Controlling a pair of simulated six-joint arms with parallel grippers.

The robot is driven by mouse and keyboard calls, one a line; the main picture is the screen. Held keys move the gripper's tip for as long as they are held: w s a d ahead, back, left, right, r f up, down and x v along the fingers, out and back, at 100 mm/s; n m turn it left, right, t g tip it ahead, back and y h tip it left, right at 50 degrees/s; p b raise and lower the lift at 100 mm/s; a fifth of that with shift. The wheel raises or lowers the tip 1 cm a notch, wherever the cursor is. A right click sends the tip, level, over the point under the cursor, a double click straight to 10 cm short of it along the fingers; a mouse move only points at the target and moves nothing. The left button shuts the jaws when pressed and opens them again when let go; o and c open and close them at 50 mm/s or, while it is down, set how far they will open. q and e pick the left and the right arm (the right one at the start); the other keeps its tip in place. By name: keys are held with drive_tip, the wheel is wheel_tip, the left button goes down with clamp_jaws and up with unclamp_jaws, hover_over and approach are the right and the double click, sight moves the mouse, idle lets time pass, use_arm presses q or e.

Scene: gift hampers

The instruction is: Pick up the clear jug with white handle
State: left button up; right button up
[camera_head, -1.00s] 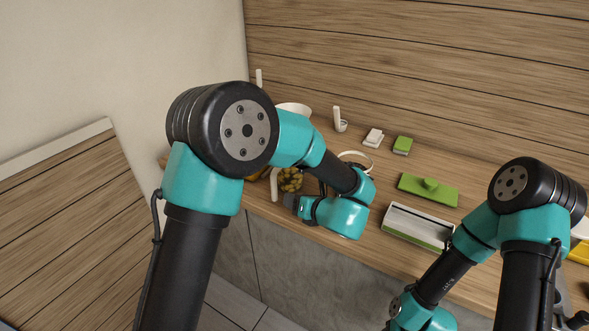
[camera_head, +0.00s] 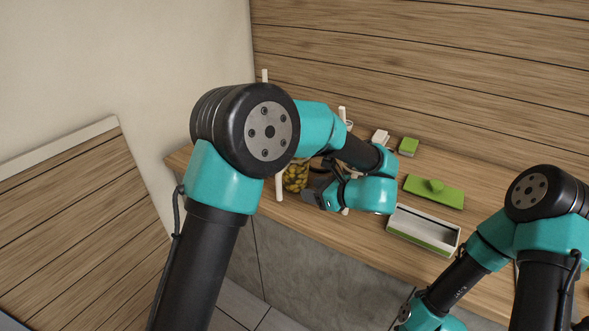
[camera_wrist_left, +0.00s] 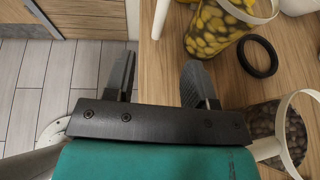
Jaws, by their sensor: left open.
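A clear jug with a white handle (camera_wrist_left: 215,30) stands on the wooden counter in the left wrist view, filled with yellow-green pieces. It also shows in the head view (camera_head: 295,178), partly behind my left arm. A second clear container with a white band or handle (camera_wrist_left: 268,128) holds dark pieces, at the right edge of the wrist view. My left gripper (camera_wrist_left: 158,75) is open and empty, its fingers over the counter's front edge, short of the first jug. In the head view my left gripper (camera_head: 312,194) is just right of that jug. My right gripper is out of view.
A black ring (camera_wrist_left: 258,56) lies between the two containers. On the counter (camera_head: 300,222) to the right are a white-and-green open box (camera_head: 423,230), a green lid with a knob (camera_head: 434,191) and a small green block (camera_head: 408,147). The floor lies below the front edge.

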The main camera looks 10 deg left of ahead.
sight(281, 185)
use_arm(q)
drive_tip(key=x, duration=0.9)
drive_tip(key=shift+x, duration=2.65)
clamp_jaws()
